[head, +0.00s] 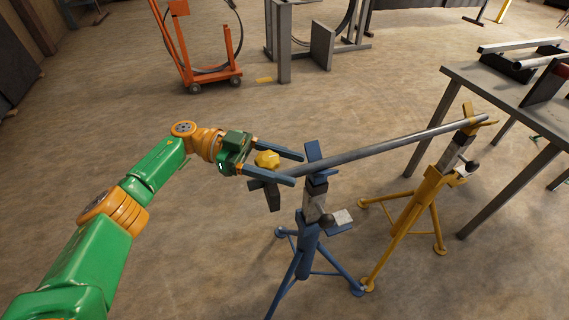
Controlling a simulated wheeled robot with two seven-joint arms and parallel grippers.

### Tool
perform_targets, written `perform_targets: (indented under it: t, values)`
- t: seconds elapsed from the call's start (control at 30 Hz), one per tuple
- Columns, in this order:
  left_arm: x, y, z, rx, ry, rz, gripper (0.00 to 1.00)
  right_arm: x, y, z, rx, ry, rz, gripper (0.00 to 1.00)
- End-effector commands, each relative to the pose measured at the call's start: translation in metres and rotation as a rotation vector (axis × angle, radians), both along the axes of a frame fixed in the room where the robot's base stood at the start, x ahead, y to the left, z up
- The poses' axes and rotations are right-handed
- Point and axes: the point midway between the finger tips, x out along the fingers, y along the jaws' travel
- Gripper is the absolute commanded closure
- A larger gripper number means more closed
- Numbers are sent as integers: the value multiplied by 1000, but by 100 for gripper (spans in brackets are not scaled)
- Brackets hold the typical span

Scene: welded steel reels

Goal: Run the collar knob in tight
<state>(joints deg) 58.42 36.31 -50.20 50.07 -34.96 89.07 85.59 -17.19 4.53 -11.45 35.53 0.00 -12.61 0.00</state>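The yellow lobed collar knob (267,159) is at the near left end of a long grey bar (385,142). A dark collar (272,194) shows below it, partly covered by my gripper. My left gripper (298,169) reaches in from the left with its two fingers apart, one on each side of the knob. A small gap seems to show between the knob and the lower finger; contact with the upper finger is unclear. How far the knob is screwed in cannot be told. My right gripper is not in view.
The bar rests on a blue stand (308,235) and a yellow stand (415,212), both with splayed legs. A steel table (482,88) is at the right. An orange cart (205,73) and a grey frame (284,45) stand behind. The floor between is open.

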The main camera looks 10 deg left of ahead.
Motion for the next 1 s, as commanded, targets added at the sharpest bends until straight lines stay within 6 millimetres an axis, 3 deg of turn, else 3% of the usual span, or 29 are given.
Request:
perform_targets:
  t: [0.03, 0.1, 0.43, 0.7, 1.0]
  values:
    - [0, 0, -1, 1, 2, -2, 25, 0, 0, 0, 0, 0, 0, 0]
    - [0, 0, -1, 0, 1, -1, 10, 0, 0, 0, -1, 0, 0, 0]
    - [1, 4, -1, 0, -1, 3, 10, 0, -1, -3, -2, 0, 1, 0]
    - [6, 51, -3, -1, -3, 5, 10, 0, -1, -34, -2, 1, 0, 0]
    - [6, 70, 3, -1, 0, 0, 10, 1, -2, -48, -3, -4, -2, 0]
